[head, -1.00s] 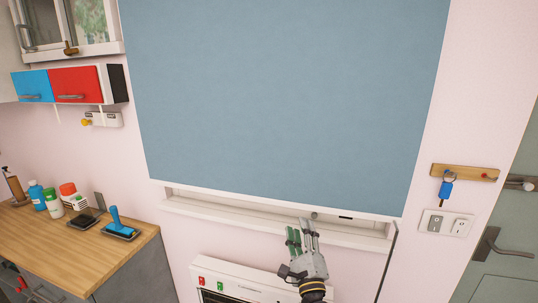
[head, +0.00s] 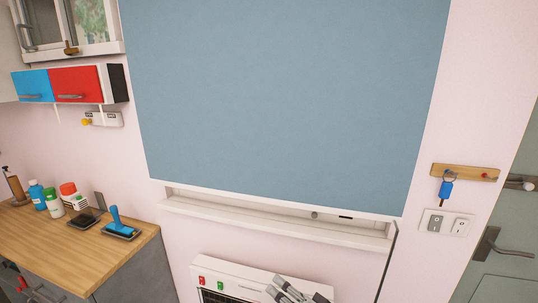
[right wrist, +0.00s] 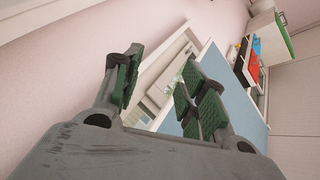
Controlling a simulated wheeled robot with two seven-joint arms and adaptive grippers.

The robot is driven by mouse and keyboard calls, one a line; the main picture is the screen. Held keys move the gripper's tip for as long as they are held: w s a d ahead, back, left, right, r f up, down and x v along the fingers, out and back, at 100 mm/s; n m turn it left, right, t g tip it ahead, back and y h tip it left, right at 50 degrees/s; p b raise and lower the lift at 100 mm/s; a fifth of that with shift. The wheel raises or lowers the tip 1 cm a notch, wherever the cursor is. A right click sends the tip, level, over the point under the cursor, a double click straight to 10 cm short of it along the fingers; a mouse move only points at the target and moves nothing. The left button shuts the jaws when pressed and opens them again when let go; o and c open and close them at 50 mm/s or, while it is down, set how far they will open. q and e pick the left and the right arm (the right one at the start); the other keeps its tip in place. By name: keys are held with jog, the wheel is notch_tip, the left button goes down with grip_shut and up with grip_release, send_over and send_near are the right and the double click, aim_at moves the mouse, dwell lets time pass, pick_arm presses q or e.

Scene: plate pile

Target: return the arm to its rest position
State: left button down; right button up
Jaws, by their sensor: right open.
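My right gripper (head: 278,286) shows at the bottom edge of the head view, in front of the white unit with red and green switches. Only its fingers show there; the rest is cut off by the frame. In the right wrist view its green-padded fingers (right wrist: 160,72) are spread apart with nothing between them. My left gripper is not in view. No plates show in these frames.
A wooden counter (head: 75,255) at the left holds bottles and a blue-handled brush (head: 117,222). A door (head: 510,240) with a handle is at the right.

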jog(key=s+d+f+n+g+h, duration=0.6)
jog(key=s+d+f+g+h, duration=0.35)
jog(key=s+d+f, duration=0.75)
jog(key=s+f, duration=0.1)
jog(key=f, duration=1.4)
jog(key=s+d+f, duration=0.2)
jog(key=f, duration=1.3)
jog(key=s+d+f+g, duration=0.1)
jog(key=s+f, duration=0.9)
jog(key=s, duration=0.1)
jog(key=s+d+f, duration=0.2)
jog(key=s+f, duration=0.8)
jog(key=s, duration=0.1)
jog(key=shift+d+f+g+h, duration=0.15)
jog(key=shift+d+g+h, duration=0.15)
jog(key=shift+g+h, duration=0.05)
dwell(0.7)
